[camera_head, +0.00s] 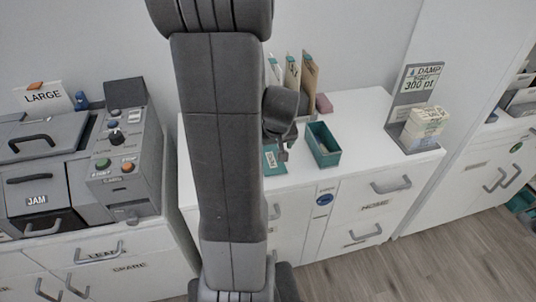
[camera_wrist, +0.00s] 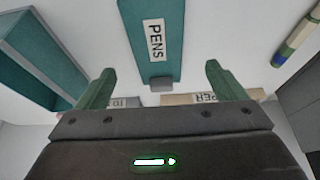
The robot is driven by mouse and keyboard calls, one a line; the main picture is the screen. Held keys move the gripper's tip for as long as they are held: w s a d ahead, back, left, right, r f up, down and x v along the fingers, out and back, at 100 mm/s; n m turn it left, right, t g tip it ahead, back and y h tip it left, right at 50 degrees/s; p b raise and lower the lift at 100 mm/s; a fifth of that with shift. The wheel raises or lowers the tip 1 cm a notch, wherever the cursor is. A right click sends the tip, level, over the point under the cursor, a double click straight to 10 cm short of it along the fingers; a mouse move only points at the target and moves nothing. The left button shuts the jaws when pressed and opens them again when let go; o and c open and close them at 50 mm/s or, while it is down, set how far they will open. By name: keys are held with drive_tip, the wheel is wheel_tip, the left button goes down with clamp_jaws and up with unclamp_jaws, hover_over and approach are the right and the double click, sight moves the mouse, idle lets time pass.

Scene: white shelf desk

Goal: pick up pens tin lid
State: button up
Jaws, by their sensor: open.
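The pens tin lid (camera_wrist: 150,60) is a flat teal piece with a white PENS label and a small grey tab (camera_wrist: 161,84) at its near end in the wrist view. In the head view the lid (camera_head: 272,160) lies on the white desk top, partly hidden by my arm. My gripper (camera_wrist: 159,68) is open, with one green finger on each side of the lid's tab end in the picture. Nothing is held between the fingers. In the head view my gripper (camera_head: 284,152) is small and dark, over or beside the lid; its height above it is unclear.
An open teal tin (camera_head: 323,147) stands right of the lid; it also shows at left in the wrist view (camera_wrist: 38,62). Upright envelopes (camera_head: 292,72) and a pink block (camera_head: 324,104) are behind. A grey DAMP stand (camera_head: 408,95) is at right. A grey machine (camera_head: 124,150) is at left.

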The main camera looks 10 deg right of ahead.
drive_tip(key=shift+d+x, duration=0.2)
drive_tip(key=shift+x, duration=2.95)
drive_tip(key=c, duration=1.1)
